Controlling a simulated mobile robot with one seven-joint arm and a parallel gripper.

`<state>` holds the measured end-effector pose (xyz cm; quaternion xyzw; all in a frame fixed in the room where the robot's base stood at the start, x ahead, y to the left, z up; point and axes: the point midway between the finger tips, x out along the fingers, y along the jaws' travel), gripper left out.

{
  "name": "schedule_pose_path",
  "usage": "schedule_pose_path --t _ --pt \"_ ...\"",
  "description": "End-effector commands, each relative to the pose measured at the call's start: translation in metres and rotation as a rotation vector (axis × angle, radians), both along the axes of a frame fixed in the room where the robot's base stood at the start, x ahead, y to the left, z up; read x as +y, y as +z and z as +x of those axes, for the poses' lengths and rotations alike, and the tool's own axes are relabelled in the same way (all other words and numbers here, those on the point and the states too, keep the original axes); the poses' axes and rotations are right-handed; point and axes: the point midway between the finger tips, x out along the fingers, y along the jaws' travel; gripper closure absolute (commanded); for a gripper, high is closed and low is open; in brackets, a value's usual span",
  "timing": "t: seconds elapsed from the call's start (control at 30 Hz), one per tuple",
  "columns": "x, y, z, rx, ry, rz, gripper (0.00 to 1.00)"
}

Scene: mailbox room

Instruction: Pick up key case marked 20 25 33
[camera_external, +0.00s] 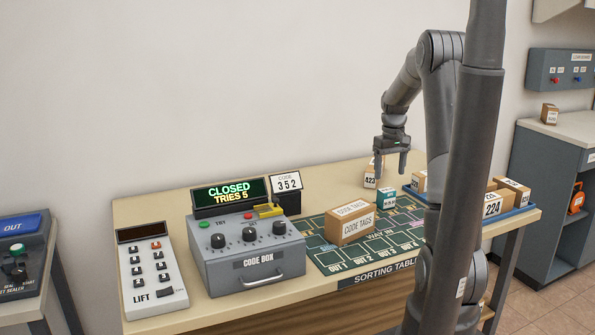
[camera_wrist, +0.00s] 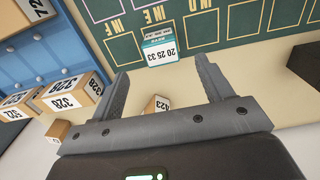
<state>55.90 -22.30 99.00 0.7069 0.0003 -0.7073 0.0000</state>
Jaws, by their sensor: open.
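The key case marked 20 25 33 (camera_wrist: 160,51) shows in the wrist view just beyond my fingertips, with its label upside down. It is small, with a white label and a teal part. In the external view a small teal and white box (camera_external: 386,199), which looks like the same case, stands on the green sorting mat (camera_external: 330,262). My gripper (camera_external: 391,168) points down above the table near it, open and empty. In the wrist view my gripper (camera_wrist: 162,76) has its fingers spread, with the case apart from both.
A box marked 423 (camera_external: 369,181) stands close behind the case. A code tags box (camera_external: 350,223) and the code box (camera_external: 248,258) stand to the left. A blue tray (camera_external: 522,211) with several numbered boxes lies at the right.

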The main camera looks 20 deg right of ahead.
Motion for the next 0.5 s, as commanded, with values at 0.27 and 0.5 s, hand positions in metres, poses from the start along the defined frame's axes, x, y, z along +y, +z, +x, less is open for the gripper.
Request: schedule_pose_path --t 0.27,0.5 --pt "0.000 -0.036 0.000 0.000 0.000 0.000 0.27" --pt "0.001 -0.064 0.005 0.004 0.000 0.001 0.27"
